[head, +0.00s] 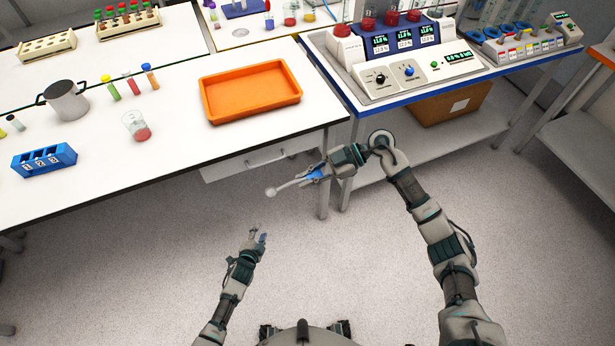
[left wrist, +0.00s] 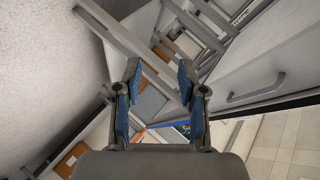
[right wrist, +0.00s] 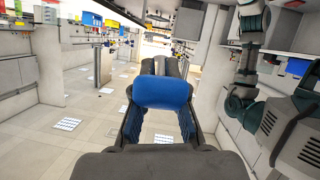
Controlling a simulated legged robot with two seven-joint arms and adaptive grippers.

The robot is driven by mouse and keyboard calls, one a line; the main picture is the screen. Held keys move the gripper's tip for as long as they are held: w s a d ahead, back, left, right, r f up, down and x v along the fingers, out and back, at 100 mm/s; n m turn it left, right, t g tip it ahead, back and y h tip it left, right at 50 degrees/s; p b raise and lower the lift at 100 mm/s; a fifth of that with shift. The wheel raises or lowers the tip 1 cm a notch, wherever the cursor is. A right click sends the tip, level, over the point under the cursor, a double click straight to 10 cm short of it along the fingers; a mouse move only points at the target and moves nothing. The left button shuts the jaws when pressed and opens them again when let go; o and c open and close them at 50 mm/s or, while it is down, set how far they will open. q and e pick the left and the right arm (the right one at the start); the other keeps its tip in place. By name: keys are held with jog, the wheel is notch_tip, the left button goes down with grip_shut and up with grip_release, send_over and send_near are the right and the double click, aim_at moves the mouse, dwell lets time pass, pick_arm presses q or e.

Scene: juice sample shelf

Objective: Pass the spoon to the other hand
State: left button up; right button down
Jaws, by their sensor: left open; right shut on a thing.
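The spoon (head: 288,187) is pale with a rounded bowl at its left end. It sticks out to the left from my right gripper (head: 318,173), which is shut on it in front of the table edge, over the floor.
The white table (head: 180,178) carries an orange tray (head: 250,113), a beaker (head: 136,125), a grey pot (head: 66,101) and a blue numbered rack (head: 44,160). A control console (head: 415,70) stands on the side bench. The floor around my left gripper is clear.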

pick_arm(q)
jog(key=s+a+f+n+g+y, duration=0.1)
jog(key=s+a+f+n+g, duration=0.15)
jog(key=s+f, duration=0.5)
jog(key=s+a+f+n+g+y, duration=0.1)
jog(key=s+a+f+n+g, duration=0.2)
jog(key=s+f, duration=0.4)
jog(key=s+f+n+g, duration=0.2)
jog(key=s+f+n, duration=0.1)
jog(key=s, duration=0.8)
jog(key=s+a+f+n+g, duration=0.1)
jog(key=s+f+n+g, duration=0.2)
jog(key=s, duration=0.9)
jog(key=shift+f+n+y, duration=0.3)
jog(key=shift+f+n, duration=0.05)
jog(key=shift+f, duration=0.15)
